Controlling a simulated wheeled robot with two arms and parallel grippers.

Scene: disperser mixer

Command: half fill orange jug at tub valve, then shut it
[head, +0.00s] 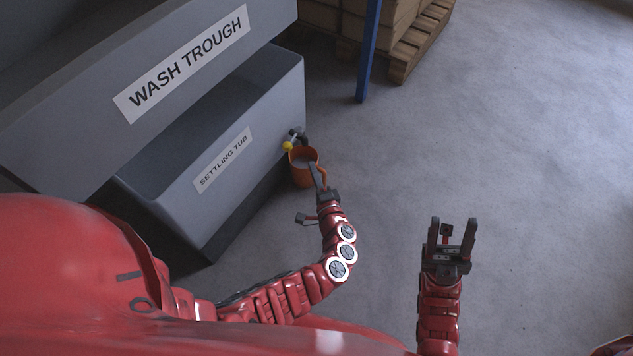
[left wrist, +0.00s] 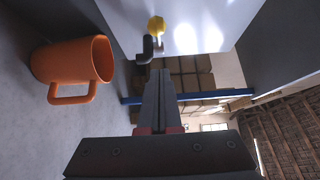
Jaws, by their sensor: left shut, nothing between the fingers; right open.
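The orange jug (head: 299,176) stands upright on the floor at the right end of the grey settling tub (head: 180,160). The tub's valve has a yellow knob (head: 288,146) and a dark elbow spout, just above the jug's mouth. The left wrist view, turned sideways, shows the jug (left wrist: 62,62), the spout (left wrist: 147,50) and the yellow knob (left wrist: 156,25). I see no stream there; the jug's fill level is unclear. My left gripper (head: 313,168) is shut and empty beside the jug and spout, overlapping the jug in the head view. My right gripper (head: 452,226) is open and empty.
The wash trough (head: 90,120) juts out above the tub. A blue post (head: 368,50) and a pallet with boxes (head: 405,45) stand at the back. The grey floor (head: 530,150) to the right is clear.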

